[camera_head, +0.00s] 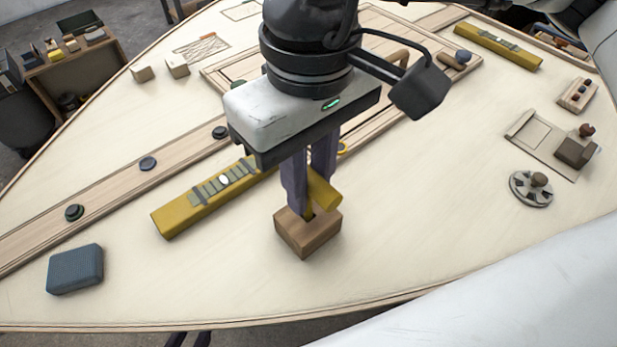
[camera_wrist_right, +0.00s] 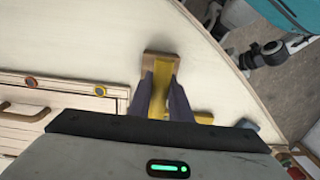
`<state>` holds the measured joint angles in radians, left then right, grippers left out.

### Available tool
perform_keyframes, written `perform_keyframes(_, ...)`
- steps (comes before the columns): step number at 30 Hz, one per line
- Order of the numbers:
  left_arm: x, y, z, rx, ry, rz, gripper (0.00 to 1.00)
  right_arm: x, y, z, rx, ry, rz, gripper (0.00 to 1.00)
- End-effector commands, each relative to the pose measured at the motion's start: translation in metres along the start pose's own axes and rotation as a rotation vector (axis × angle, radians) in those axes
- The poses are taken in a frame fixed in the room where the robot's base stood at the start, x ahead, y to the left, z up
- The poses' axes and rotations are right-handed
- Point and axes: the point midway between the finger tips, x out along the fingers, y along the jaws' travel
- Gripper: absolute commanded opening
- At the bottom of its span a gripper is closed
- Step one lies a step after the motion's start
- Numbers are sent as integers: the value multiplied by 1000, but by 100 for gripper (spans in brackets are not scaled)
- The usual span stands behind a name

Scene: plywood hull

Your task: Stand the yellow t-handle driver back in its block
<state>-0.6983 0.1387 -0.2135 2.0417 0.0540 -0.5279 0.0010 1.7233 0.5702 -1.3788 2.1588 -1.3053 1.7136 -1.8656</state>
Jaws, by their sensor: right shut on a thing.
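The yellow t-handle driver (camera_head: 323,192) is between the purple-grey fingers of my right gripper (camera_head: 310,190), which is shut on it. The wooden block (camera_head: 308,236) stands on the pale hull panel directly below the fingertips. The driver's lower part meets the top of the block; whether it is seated in the hole I cannot tell. In the right wrist view the yellow driver (camera_wrist_right: 161,92) lies between the fingers, with the block (camera_wrist_right: 160,58) just beyond it. My left gripper does not show.
A long yellow level (camera_head: 185,212) lies left of the block, partly behind the gripper. A blue-grey pad (camera_head: 75,269) lies at the front left. A grey round handwheel (camera_head: 531,189) and a small dark block (camera_head: 574,152) are at the right. The panel in front of the block is clear.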

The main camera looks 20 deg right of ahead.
Motion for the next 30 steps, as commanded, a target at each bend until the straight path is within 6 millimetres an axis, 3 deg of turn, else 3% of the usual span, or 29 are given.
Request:
perform_keyframes(2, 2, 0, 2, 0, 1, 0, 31, 3, 0, 0, 0, 0, 0, 0)
perform_keyframes(3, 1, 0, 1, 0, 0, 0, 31, 2, 0, 0, 0, 0, 0, 21)
perform_keyframes(7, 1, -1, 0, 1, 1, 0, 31, 2, 0, 0, 0, 0, 0, 40)
perform_keyframes(17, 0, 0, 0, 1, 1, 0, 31, -3, 0, 0, 0, 1, 0, 40)
perform_keyframes(30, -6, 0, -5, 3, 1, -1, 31, -80, 0, 0, 0, 2, -1, 40)
